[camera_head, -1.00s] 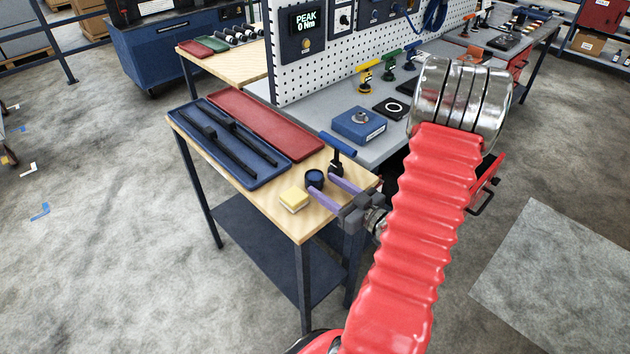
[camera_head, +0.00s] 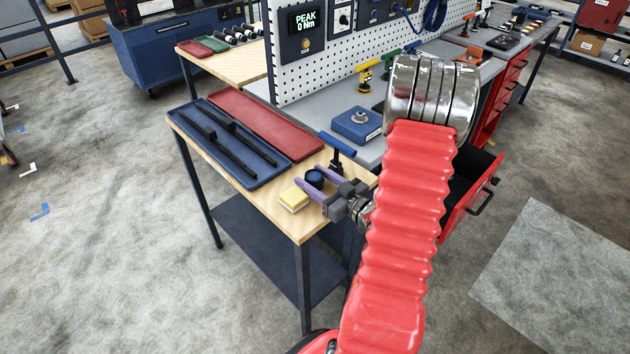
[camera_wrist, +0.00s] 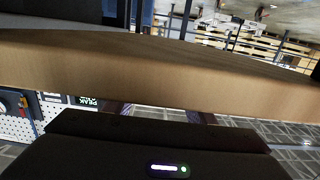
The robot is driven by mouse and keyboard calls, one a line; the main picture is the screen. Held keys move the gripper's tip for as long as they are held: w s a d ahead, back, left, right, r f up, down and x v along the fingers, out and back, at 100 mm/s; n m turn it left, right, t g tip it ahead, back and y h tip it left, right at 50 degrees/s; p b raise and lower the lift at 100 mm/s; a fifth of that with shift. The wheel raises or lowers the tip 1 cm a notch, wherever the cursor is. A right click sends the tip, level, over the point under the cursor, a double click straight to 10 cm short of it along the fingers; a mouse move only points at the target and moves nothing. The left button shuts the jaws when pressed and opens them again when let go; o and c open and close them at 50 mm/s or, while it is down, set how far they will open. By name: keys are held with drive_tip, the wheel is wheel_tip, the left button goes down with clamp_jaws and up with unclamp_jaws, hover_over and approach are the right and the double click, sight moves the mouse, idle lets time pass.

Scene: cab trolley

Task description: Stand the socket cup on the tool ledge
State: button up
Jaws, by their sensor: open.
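A small dark blue cup (camera_head: 314,179), which I take for the socket cup, stands upright on the light wooden bench top (camera_head: 270,208) in the head view. My gripper (camera_head: 308,176) is open, with its two purple fingers reaching to either side of the cup. I cannot tell whether they touch it. In the wrist view a broad wooden band (camera_wrist: 150,75) crosses the picture and mostly hides the fingers; the cup does not show there. I cannot tell which surface is the tool ledge.
A blue-handled tool (camera_head: 337,150) stands right behind the cup. A blue tray (camera_head: 235,150) with black bars and a red tray (camera_head: 265,122) lie farther left. A red drawer (camera_head: 466,208) hangs open right of my arm.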

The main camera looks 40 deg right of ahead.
sight(314, 175)
drive_tip(key=shift+c, duration=0.4)
drive_tip(key=c, duration=0.9)
drive_tip(key=shift+r, duration=5.05)
